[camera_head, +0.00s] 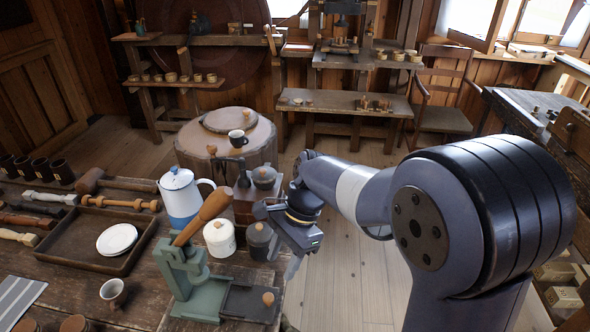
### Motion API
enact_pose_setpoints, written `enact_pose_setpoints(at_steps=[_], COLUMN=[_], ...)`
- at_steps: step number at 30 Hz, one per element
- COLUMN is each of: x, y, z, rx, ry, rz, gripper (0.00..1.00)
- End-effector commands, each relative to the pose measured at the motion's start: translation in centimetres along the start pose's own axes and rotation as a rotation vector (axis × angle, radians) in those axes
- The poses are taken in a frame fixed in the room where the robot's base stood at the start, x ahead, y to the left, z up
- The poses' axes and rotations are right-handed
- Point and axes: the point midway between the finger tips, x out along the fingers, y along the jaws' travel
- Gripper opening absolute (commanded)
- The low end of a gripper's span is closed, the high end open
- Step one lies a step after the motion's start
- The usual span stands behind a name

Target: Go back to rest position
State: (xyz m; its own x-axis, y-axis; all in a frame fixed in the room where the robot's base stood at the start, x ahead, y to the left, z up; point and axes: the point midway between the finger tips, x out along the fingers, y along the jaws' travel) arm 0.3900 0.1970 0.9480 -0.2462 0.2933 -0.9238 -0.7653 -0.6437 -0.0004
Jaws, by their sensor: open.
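My arm reaches in from the right, over the floor beside the workbench's right edge. My gripper (292,266) points down near that edge, just right of a dark lidded canister (259,241). Its jaws are open, and I see nothing held in it. The fingertips are small and partly hidden against the bench edge.
Close to my gripper stand a green lever press (181,268), a white lidded jar (219,238), a coffee grinder (264,178) and a blue-white pot (180,195). A round stump table (262,140) with a cup stands behind. Open plank floor (350,285) lies under my arm.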

Motion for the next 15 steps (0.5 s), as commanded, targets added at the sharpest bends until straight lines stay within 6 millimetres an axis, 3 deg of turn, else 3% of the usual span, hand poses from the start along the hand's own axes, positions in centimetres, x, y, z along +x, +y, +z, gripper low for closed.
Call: enact_pose_setpoints(at_steps=[15], x=[9.1], y=[0.1], z=[0.0], rx=[-0.001], ry=[-0.001], rz=[0.004], gripper=[0.45])
